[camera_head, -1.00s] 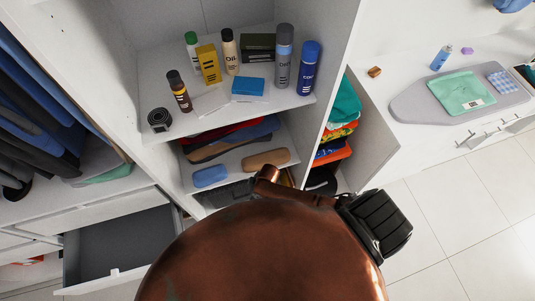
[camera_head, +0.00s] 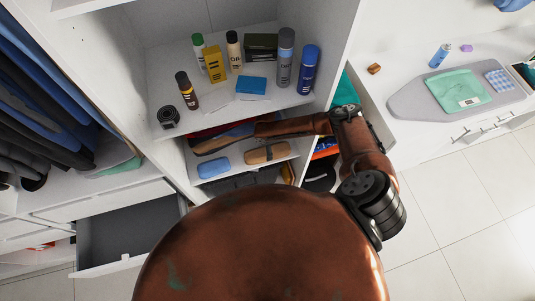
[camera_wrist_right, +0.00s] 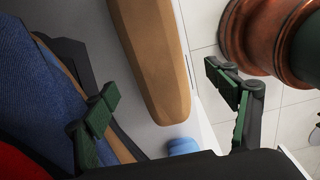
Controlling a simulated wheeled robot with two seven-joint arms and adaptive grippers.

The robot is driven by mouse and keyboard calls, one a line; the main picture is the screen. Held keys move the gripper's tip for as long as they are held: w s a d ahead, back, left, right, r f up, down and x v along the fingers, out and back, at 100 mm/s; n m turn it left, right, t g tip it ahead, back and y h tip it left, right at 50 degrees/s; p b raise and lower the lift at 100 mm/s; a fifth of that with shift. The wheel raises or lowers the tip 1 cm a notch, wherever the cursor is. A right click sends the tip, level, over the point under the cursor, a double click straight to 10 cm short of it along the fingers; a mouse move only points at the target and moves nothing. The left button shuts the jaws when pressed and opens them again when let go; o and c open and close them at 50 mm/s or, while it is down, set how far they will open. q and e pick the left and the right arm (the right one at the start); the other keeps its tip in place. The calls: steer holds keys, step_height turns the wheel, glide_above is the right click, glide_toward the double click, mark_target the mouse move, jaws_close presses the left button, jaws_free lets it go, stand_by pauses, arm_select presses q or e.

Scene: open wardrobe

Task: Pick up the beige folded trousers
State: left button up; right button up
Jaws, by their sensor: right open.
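Folded clothes lie in a stack on the shelf below the bottles. In the head view a brownish-tan fold (camera_head: 208,146), likely the beige trousers, shows at its left, partly hidden by my right arm. In the right wrist view a thin tan edge (camera_wrist_right: 118,148) shows by blue denim and dark cloth. My right gripper (camera_wrist_right: 168,108) is open, with nothing held. One finger overlaps the cloth stack in the picture; the other is over the floor side. Contact cannot be told. In the head view its fingers are hidden at the shelf. My left gripper is not in view.
A tan case (camera_head: 268,153) and a blue case (camera_head: 213,167) lie in front of the stack. Bottles and boxes stand on the shelf (camera_head: 222,112) above. A vertical divider (camera_head: 342,45) stands to the right. An open drawer (camera_head: 125,232) juts out at lower left.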

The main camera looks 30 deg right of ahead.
mark_target(265, 152)
steer(key=shift+w+a+f+b, duration=0.1)
steer(key=shift+w+f+b, duration=0.05)
steer(key=shift+f+b, duration=1.65)
steer(key=shift+w+a+f+b, duration=0.1)
steer(key=shift+f+b, duration=1.45)
steer(key=shift+f, duration=0.3)
steer(key=shift+r, duration=0.1)
steer(key=c, duration=1.4)
steer(key=shift+r, duration=0.15)
